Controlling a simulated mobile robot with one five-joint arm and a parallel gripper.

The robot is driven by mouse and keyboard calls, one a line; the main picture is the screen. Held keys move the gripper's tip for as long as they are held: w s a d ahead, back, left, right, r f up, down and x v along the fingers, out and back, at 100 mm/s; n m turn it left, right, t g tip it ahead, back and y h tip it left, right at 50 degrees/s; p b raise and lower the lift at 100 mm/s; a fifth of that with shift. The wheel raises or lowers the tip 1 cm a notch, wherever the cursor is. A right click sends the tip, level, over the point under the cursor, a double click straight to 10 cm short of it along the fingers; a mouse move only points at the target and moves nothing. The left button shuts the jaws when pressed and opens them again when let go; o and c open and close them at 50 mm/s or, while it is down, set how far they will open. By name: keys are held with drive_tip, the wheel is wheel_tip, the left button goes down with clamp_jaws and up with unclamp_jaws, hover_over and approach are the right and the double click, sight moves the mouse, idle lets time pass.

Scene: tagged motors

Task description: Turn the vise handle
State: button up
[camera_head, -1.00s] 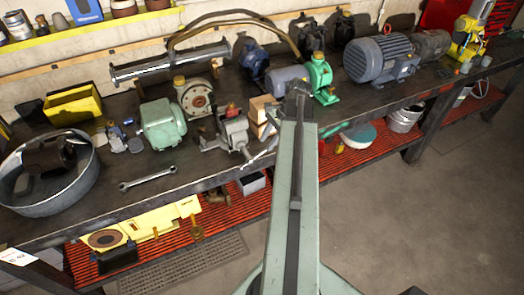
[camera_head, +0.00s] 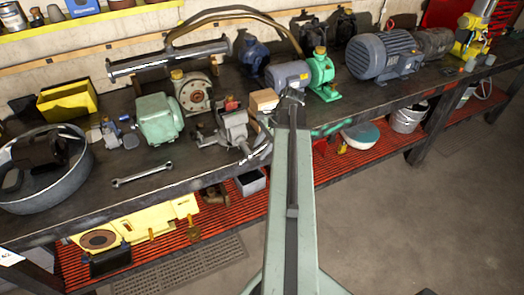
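The grey vise (camera_head: 234,128) stands at the front edge of the dark workbench (camera_head: 110,197), left of my arm. Its handle (camera_head: 254,151) is a thin light bar at the vise's front, sticking out past the bench edge. My pale green arm reaches up from the bottom of the picture. My gripper (camera_head: 290,97) is at its far end, small and dark, just right of the vise and handle. I cannot see its fingers clearly, nor whether it touches the handle.
A wrench (camera_head: 142,174) lies left of the vise. A pale green motor (camera_head: 158,119) and a round metal tub (camera_head: 75,187) stand further left. A wooden block (camera_head: 263,101) and a green pump (camera_head: 321,76) are behind my gripper. Open floor (camera_head: 440,210) lies right of my arm.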

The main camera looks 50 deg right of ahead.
clamp_jaws()
drive_tip(key=shift+s, duration=0.1)
idle(1.1)
drive_tip(key=shift+d, duration=0.1)
